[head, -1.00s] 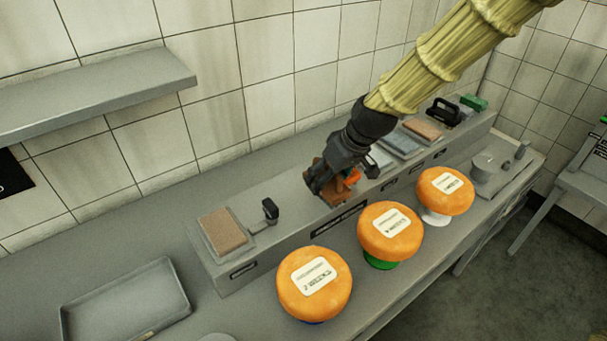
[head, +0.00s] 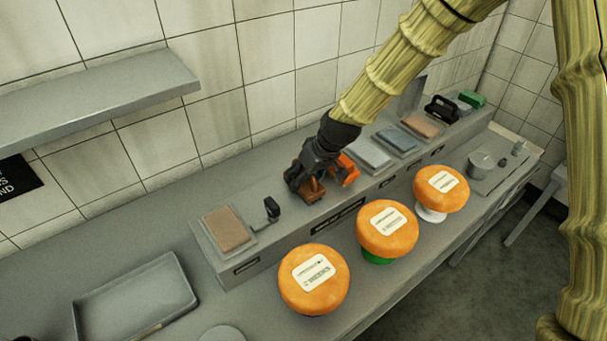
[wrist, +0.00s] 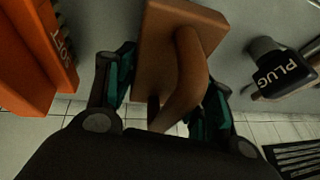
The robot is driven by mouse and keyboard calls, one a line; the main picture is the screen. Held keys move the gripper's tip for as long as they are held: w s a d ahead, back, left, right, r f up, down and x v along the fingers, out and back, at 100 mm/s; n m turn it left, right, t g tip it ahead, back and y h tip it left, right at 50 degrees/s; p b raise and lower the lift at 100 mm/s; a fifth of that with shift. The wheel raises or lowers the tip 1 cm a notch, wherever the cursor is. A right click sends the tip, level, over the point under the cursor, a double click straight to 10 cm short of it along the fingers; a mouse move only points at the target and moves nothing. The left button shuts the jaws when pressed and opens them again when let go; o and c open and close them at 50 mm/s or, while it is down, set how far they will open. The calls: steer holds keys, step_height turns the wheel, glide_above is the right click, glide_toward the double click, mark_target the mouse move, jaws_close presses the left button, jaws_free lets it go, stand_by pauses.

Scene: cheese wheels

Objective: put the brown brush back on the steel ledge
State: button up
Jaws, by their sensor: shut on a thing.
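The brown brush (head: 311,190) has a flat wooden block and a curved handle. My gripper (head: 305,178) is shut on its handle. In the wrist view the brown brush (wrist: 180,50) sits between the two fingers of my gripper (wrist: 165,100), its block against the grey background of the ledge. The steel ledge (head: 287,226) is the long raised grey step along the back of the bench. The brush is over or on its top; I cannot tell whether they touch. The brush's underside is hidden.
An orange tool (head: 345,168) is close to the right of the brush. A black tool marked PLUG (wrist: 280,72) is on the other side, near a brown pad (head: 228,228). Several pads lie further right. Orange cheese wheels (head: 315,279) stand in front. A grey tray (head: 92,330) lies left.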

steer(key=shift+w+f, duration=0.1)
steer(key=o, duration=0.9)
steer(key=shift+f, duration=0.15)
steer(key=shift+r, duration=0.3)
steer(key=shift+d+r+b, duration=0.3)
steer(key=shift+r+b, duration=0.05)
steer(key=shift+r, duration=0.05)
steer(key=shift+b+v, duration=1.75)
steer(key=shift+v, duration=3.75)
